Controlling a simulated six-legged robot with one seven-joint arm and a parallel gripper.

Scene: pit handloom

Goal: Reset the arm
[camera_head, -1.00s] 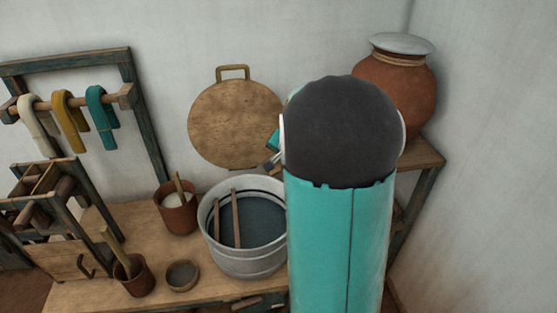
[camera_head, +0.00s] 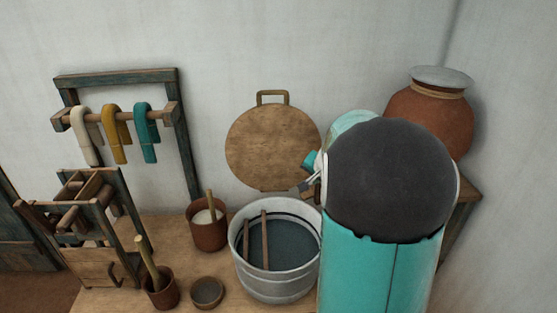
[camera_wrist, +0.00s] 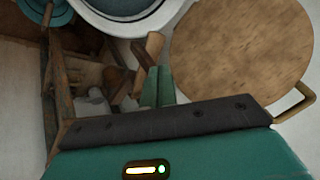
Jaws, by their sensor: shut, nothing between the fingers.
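My arm stands large at the right of the head view, a teal link topped by a dark rounded joint. My gripper (camera_head: 304,187) shows only in small part past the joint's left side, in front of the round wooden board's right edge. In the wrist view, its teal fingers (camera_wrist: 157,87) are together with nothing between them, beyond a dark bar and a teal housing. The round wooden board (camera_head: 273,142) has a handle on top and stands against the wall. It also fills the upper right of the wrist view (camera_wrist: 243,42).
A metal tub (camera_head: 275,290) with dark liquid and two sticks stands on the wooden bench (camera_head: 110,298). Near it are two brown pots (camera_head: 208,236) (camera_head: 163,294) and a small bowl (camera_head: 207,292). A rack (camera_head: 120,73) holds three yarn hanks. A lidded clay jar (camera_head: 430,115) stands behind my arm.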

